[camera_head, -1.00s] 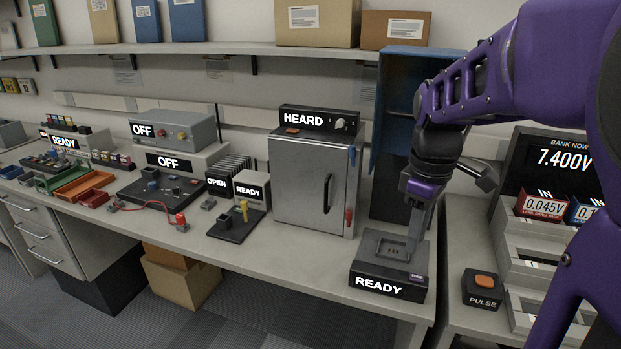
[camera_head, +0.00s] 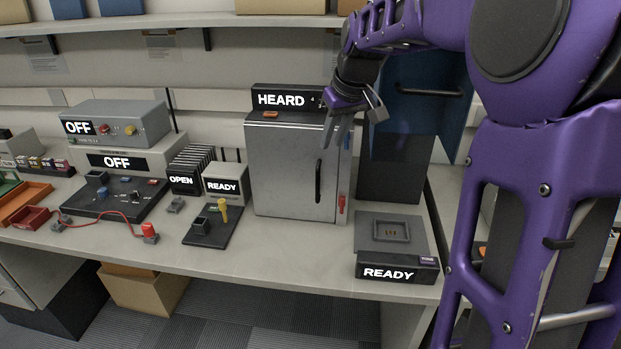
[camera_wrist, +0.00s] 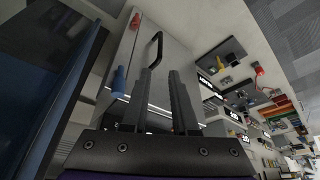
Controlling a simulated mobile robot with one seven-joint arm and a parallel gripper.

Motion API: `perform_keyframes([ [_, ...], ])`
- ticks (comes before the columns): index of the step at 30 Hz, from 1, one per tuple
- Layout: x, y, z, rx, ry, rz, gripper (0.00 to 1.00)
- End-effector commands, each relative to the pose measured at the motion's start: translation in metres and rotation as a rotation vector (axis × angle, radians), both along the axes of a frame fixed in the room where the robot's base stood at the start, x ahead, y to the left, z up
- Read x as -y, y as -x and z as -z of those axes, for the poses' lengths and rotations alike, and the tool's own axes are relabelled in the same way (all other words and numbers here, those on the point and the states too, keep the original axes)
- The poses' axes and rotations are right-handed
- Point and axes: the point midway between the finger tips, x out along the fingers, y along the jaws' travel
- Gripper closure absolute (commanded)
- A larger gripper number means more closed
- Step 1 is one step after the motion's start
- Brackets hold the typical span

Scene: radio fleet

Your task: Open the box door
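The box (camera_head: 285,165) is a grey metal cabinet on the bench, with a dark HEARD panel (camera_head: 285,100) on top. Its front door (camera_head: 280,185) looks closed. A black upright handle (camera_head: 318,181) is on the right part of the door. My gripper (camera_head: 336,138) hangs in front of the box's upper right corner, above the handle and apart from it. In the wrist view, the two fingers (camera_wrist: 160,75) are spread with an empty gap. The door handle (camera_wrist: 155,50) shows just beyond the fingertips in that view.
A red part (camera_head: 342,204) sits at the box's right edge. A READY dock (camera_head: 397,272) stands at the right front. A dark blue open cabinet (camera_head: 430,110) stands behind my arm. A READY unit (camera_head: 226,184) and a yellow-handled device (camera_head: 212,226) are left of the box.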

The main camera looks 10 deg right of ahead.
Motion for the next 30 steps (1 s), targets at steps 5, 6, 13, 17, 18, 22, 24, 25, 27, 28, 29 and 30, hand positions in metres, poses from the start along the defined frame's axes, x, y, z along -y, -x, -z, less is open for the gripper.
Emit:
perform_keyframes([
  [5,-0.002,-0.006,0.014,0.001,-0.005,0.003,0.73],
  [6,-0.003,-0.008,0.020,-0.001,-0.005,0.001,0.73],
  [13,-0.008,-0.026,0.066,-0.001,-0.005,0.000,0.73],
  [17,-0.012,-0.036,0.093,-0.001,-0.005,0.000,0.73],
  [18,-0.013,-0.039,0.100,-0.001,-0.004,-0.001,0.73],
  [22,-0.015,-0.049,0.125,-0.001,-0.004,-0.001,0.73],
  [24,-0.017,-0.053,0.136,0.000,-0.005,0.000,0.73],
  [25,-0.018,-0.055,0.140,0.000,-0.005,0.000,0.73],
  [27,-0.018,-0.059,0.148,0.001,-0.004,0.000,0.73],
  [28,-0.019,-0.060,0.150,0.001,-0.004,0.000,0.73],
  [29,-0.019,-0.061,0.153,0.001,-0.003,0.000,0.73],
  [30,-0.019,-0.062,0.155,0.002,-0.003,0.000,0.73],
])
